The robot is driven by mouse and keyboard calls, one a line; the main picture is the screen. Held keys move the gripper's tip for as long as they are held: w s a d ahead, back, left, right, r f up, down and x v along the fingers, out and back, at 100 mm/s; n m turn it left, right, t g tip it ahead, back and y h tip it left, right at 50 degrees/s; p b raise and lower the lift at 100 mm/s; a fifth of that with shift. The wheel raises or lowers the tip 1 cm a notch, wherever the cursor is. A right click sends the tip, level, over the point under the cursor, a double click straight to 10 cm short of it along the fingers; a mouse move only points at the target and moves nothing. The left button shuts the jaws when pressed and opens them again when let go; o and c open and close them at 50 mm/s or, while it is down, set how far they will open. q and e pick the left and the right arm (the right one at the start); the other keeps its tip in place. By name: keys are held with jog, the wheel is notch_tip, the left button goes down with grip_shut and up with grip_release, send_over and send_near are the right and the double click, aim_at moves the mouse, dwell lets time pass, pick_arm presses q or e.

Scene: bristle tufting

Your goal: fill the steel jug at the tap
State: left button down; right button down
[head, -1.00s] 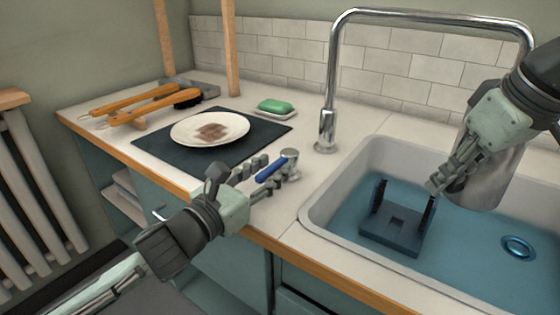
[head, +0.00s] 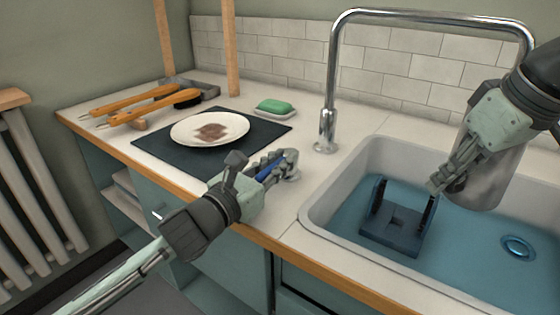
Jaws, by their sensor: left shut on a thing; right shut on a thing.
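The steel jug (head: 487,178) is upright over the right part of the sink, below the spout end of the tap (head: 335,60). My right gripper (head: 446,180) is shut on the jug at its left side. The inside of the jug is hidden, and no water stream can be seen. The blue tap lever (head: 271,170) sits on a short metal post on the counter, left of the tap's base. My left gripper (head: 277,165) is shut on the lever, and its fingers cover much of it.
The sink (head: 345,172) has a blue floor with a drain (head: 518,248) and a dark rack (head: 396,234). A plate with a brown stain (head: 190,128) lies on a dark mat (head: 152,150). Green soap (head: 274,106) and wooden-handled brushes (head: 140,100) lie further back.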

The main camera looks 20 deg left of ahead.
pick_arm(q)
jog(key=shift+a+m+h, duration=0.1)
jog(key=shift+m+h, duration=0.2)
jog(key=m+g+h, duration=0.2)
jog(key=h, duration=0.1)
jog(key=shift+w+a+r+h, duration=0.1)
jog(key=shift+w+a+h, duration=0.1)
jog(key=shift+a+h, duration=0.15)
jog(key=shift+w+a+m+g+h, duration=0.15)
jog(key=shift+w+m+g+h, duration=0.05)
jog(key=shift+m+g+h, duration=0.7)
jog(key=shift+w+a+m+g+h, duration=0.15)
jog(key=shift+m+g+h, duration=0.7)
jog(key=shift+m+g, duration=0.05)
jog(key=c, duration=1.5)
grip_release()
jog(key=shift+s+a, duration=0.1)
jog(key=shift+a, duration=0.05)
